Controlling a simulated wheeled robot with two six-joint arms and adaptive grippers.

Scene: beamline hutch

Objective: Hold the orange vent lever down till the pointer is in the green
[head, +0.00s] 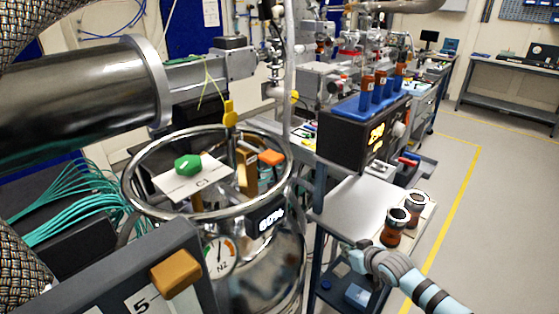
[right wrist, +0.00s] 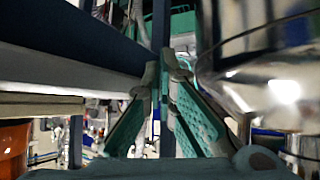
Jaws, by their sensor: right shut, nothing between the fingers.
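The orange vent lever (head: 271,157) sits on top of the shiny steel vessel (head: 285,262), inside its ring-shaped rail (head: 138,200), on the right side. The round N2 gauge (head: 219,257) is on the vessel's front; its pointer is too small to read surely against the coloured arc. My right gripper (head: 350,252) is low beside the cart shelf, right of the vessel and well below the lever, not touching it. In the right wrist view, its green-padded fingers (right wrist: 163,75) are shut and empty, with the curved steel at right. My left gripper is not in view.
A green knob (head: 188,165) and a yellow-handled valve (head: 230,114) are also on the vessel top. The cart's shelf (head: 350,205) holds two brown-and-steel cups (head: 395,222) close to my right arm. A black display box (head: 350,140) stands behind. Open floor lies at right.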

